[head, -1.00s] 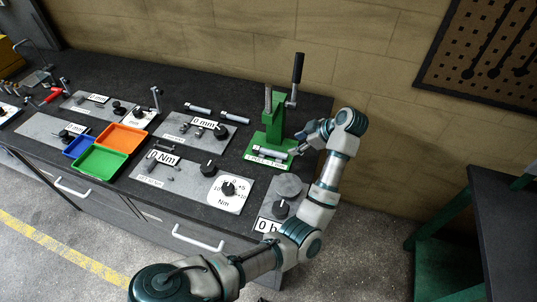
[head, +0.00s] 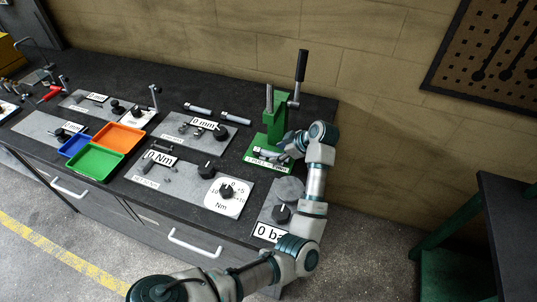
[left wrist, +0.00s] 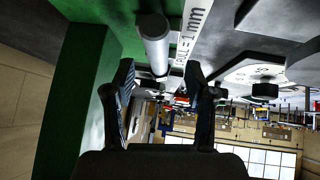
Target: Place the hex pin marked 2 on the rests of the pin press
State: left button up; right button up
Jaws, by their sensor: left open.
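The green pin press (head: 278,122) stands at the right end of the bench with its black-gripped lever upright. A grey cylindrical pin (left wrist: 153,38) lies at the press base, beside the white "PULL = 1 mm" label (left wrist: 192,30). In the head view my left gripper (head: 282,155) is low at the front of the press and partly covers this pin. In the left wrist view the open fingers (left wrist: 160,74) point at the pin, one to each side of its near end, with a gap between. No number is readable on the pin, and its contact with the rests is unclear.
Two similar pins (head: 198,110) (head: 236,118) lie at the back of the bench. A plate with a "0 mm" display (head: 203,123), a torque plate with a dial (head: 228,192), and orange (head: 120,136), blue and green trays stand to the left.

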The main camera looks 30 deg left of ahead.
aim_at(275, 154)
pick_arm(q)
jog(key=shift+w+a+f, duration=0.15)
jog(key=shift+a+f, duration=0.2)
jog(key=shift+f, duration=0.25)
jog(key=shift+a+f, duration=0.2)
jog(key=shift+f, duration=0.4)
jog(key=shift+a, duration=0.3)
jog(key=shift+c, duration=0.2)
jog(key=shift+a, duration=0.2)
jog(key=c, duration=0.4)
jog(key=shift+a, duration=0.1)
grip_shut()
jog(key=shift+f, duration=0.1)
pick_arm(e)
jog(key=shift+w+d+r, duration=0.1)
jog(key=shift+d+r, duration=0.1)
jog(key=shift+r, duration=0.65)
pick_arm(q)
jog(key=shift+d, duration=0.2)
